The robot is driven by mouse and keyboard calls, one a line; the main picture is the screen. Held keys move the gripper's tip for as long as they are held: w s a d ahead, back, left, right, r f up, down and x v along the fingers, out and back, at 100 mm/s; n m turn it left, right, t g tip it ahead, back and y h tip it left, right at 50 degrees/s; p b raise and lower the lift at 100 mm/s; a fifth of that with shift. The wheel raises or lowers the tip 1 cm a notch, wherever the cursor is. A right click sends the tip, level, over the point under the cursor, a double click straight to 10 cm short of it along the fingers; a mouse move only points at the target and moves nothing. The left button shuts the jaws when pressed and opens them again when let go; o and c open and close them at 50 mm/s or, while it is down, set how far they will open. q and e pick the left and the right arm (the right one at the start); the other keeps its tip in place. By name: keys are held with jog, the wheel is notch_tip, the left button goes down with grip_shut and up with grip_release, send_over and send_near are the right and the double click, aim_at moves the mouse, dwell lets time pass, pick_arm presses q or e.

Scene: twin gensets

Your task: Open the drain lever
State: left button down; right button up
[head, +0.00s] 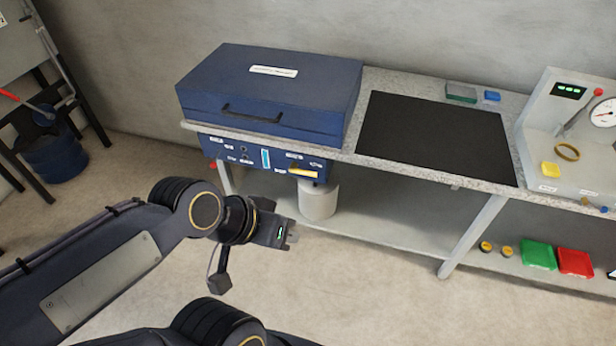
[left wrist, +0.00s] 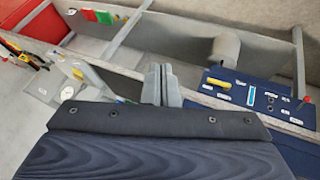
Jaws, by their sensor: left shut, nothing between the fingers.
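A small yellow bar (head: 303,173) sits low at the right end of the blue genset's front panel (head: 250,158); it could be the drain lever, but its label is too small to read. It also shows in the left wrist view (left wrist: 217,84), pointing sideways along the panel. My left gripper (head: 290,238) is below and in front of the panel, apart from it and from the yellow bar. Its two fingers (left wrist: 160,85) are together and empty in the left wrist view. My right gripper is not in view.
A grey cylindrical container (head: 318,200) stands under the panel on the bench's lower shelf (head: 385,232). A bench leg (head: 474,237) and a gauge panel (head: 575,130) are to the right. A black mat (head: 435,135) lies bare on the bench. A blue bucket (head: 55,158) stands far left.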

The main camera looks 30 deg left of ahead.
pick_arm(q)
jog(key=w+a+f+t+y+b, duration=0.3)
jog(key=w+a+f+t+b, duration=0.2)
jog(key=w+f+b, duration=0.6)
jog(key=w+a+f+t+y+b, duration=0.4)
jog(key=w+a+f+b, duration=0.4)
jog(key=w+b, duration=0.5)
notch_tip(320, 180, down, 3)
jog(key=shift+a+r+n+t+y+b, duration=0.1)
jog(key=shift+a+n+t+y+b, duration=0.25)
jog(key=shift+t+b, duration=0.6)
jog(key=shift+d, duration=0.1)
jog(key=b, duration=0.1)
send_over(305, 171)
jog(key=s+d, duration=0.3)
jog(key=s, duration=0.1)
jog(key=f, duration=0.1)
jog(key=w+f+b, duration=0.1)
jog(key=a+f, duration=0.1)
jog(key=shift+w+f, duration=0.2)
jog(key=shift+f, duration=0.2)
jog(key=shift+w+d+f+b, duration=0.1)
jog(key=shift+f+b, duration=0.2)
jog(key=shift+f, duration=0.05)
